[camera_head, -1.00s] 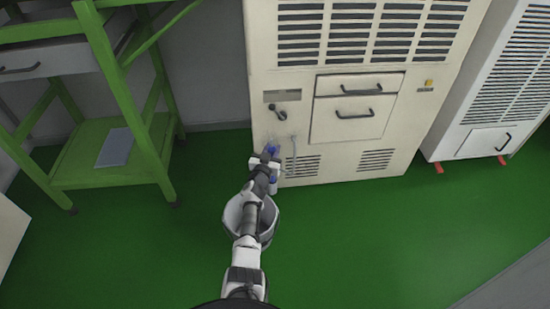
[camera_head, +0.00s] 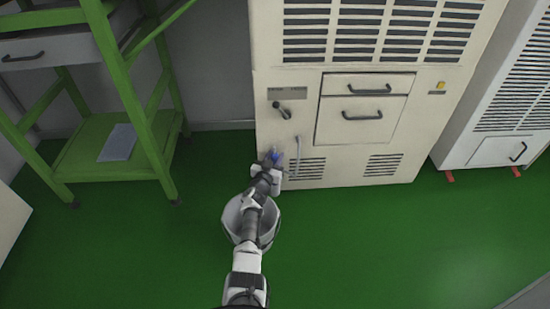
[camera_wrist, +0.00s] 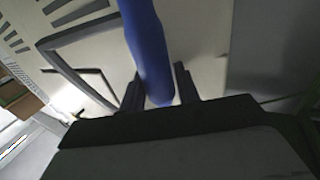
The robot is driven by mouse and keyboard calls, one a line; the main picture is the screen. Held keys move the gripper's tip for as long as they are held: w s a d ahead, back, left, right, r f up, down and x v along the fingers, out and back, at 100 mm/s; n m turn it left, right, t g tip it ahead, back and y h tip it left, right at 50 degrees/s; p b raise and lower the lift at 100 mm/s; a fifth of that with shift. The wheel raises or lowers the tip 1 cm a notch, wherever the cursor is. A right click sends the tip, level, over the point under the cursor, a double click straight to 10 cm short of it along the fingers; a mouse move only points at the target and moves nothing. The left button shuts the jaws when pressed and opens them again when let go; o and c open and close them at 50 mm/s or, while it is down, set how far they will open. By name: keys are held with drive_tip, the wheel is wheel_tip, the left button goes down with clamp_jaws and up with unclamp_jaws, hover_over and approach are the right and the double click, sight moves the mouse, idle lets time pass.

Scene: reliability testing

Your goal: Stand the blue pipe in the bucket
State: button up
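The blue pipe (camera_head: 278,155) shows as a small patch at my gripper (camera_head: 271,161), in front of the lower left of the cream cabinet. In the wrist view the pipe (camera_wrist: 148,45) runs from the top edge down between the two dark fingers (camera_wrist: 159,90), its near end showing there. The fingers sit close on both sides of it and look shut on it. The pale grey bucket (camera_head: 231,222) stands on the green floor, nearer than the gripper. My arm crosses above it and hides part of its opening.
The cream cabinet (camera_head: 420,125) with handles and vents stands just beyond the gripper. A green shelf frame (camera_head: 140,110) is at left, and a white cabinet (camera_head: 465,140) is at right. Green floor (camera_head: 370,240) is open right of the bucket.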

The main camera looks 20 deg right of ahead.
drive_tip(key=shift+o, duration=0.2)
drive_tip(key=shift+r, duration=0.1)
drive_tip(key=shift+s+a+r+p, duration=0.1)
drive_tip(key=shift+r+p, duration=0.05)
drive_tip(key=shift+p, duration=0.25)
drive_tip(key=p+v, duration=0.9)
drive_tip(key=v, duration=0.2)
drive_tip(key=shift+s+a, duration=0.15)
drive_tip(key=shift+s, duration=0.2)
